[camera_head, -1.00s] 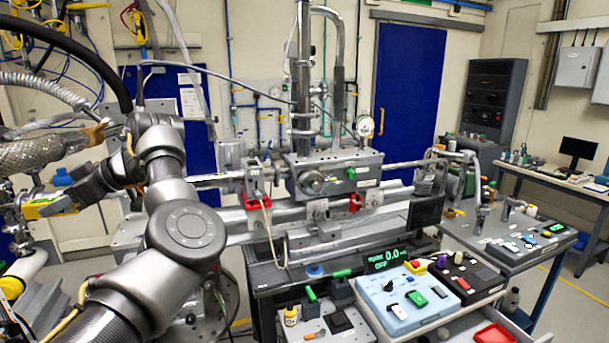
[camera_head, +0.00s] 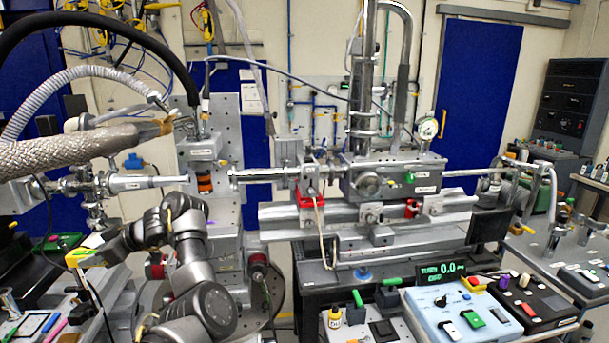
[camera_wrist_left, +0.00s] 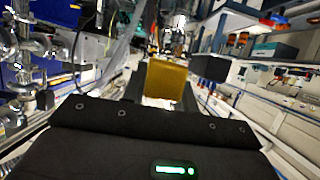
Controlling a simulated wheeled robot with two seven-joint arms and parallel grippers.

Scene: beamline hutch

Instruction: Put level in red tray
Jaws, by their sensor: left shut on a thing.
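My left gripper (camera_head: 104,254) is shut on a small yellow level (camera_head: 86,258), at the left of the head view. In the left wrist view the level shows as a yellow block (camera_wrist_left: 165,78) between the dark fingers of my left gripper (camera_wrist_left: 166,88). It is held above the left bench, clear of the things there as far as I can tell. The red tray is not visible in the head view now, and I cannot make it out in the left wrist view. My right gripper is not in view.
A bench with coloured pens (camera_head: 57,327) and a green box (camera_head: 58,242) is at the left. The steel beamline (camera_head: 370,215) crosses the middle. A blue control box (camera_head: 462,318) and a black one (camera_head: 535,303) stand at the lower right.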

